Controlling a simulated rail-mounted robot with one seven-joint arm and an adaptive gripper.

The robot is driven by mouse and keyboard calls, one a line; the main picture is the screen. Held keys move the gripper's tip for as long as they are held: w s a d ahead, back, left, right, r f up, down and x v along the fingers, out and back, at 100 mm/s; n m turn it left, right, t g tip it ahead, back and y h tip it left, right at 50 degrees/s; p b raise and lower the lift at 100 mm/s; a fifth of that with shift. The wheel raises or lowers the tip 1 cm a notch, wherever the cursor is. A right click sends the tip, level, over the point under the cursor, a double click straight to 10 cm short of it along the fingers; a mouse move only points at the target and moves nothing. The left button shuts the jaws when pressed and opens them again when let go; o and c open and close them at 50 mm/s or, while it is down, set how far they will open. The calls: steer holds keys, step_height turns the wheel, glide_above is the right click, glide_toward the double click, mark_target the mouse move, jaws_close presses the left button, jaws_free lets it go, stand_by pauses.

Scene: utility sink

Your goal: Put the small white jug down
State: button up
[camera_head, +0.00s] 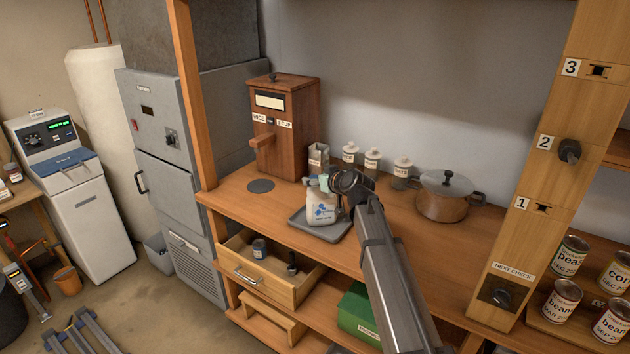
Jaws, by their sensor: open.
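The small white jug (318,212) has blue markings on its front. It appears upright on a flat grey tray (328,235) on the wooden counter. My gripper (334,188) is at the upper right of the jug, close to its top. The gripper is open. My gripper and wrist hide part of the jug's top and right side. I cannot tell whether the fingers touch the jug.
A wooden rice dispenser (287,125) stands behind to the left. Several lidded jars (372,162) stand behind the jug, and a brown lidded pot (445,198) stands to the right. An open drawer (265,279) juts out below. The counter's front right (450,258) is clear.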

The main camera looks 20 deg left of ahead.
steer(key=b+v, duration=0.2)
steer(key=v, duration=0.8)
steer(key=shift+b, duration=0.35)
steer(key=shift+s+d, duration=0.1)
steer(key=shift+d, duration=0.05)
